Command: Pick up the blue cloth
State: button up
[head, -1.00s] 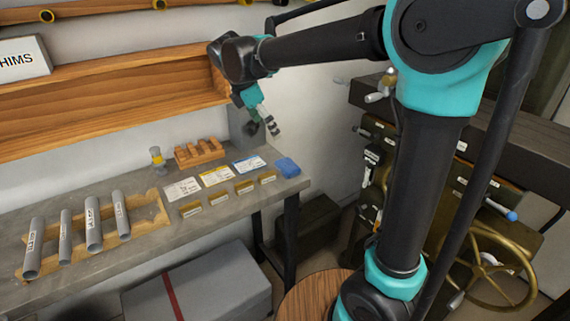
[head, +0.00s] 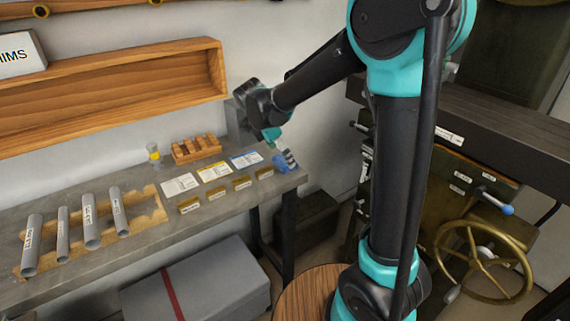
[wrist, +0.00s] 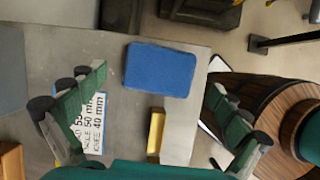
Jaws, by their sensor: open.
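The blue cloth (wrist: 160,69) lies flat on the grey workbench, near its right end and edge. In the wrist view it shows between and ahead of my two spread fingers. In the head view the cloth (head: 281,163) is partly hidden behind my gripper (head: 284,150), which hangs low over it. My gripper (wrist: 160,115) is open with nothing between its fingers. I cannot tell from these frames how much height is left between the fingertips and the cloth.
The workbench (head: 150,222) holds printed cards, brass blocks (head: 242,182), a wooden rack (head: 196,149) and several grey tubes to the left. A wooden shelf (head: 110,92) is on the wall above. A round wooden top (wrist: 297,130) stands beyond the bench edge.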

aim_at(284, 160)
jog(key=shift+x, duration=1)
jog(key=c, duration=1.1)
notch_tip(284, 160, up, 20)
jog(key=shift+r, duration=0.1)
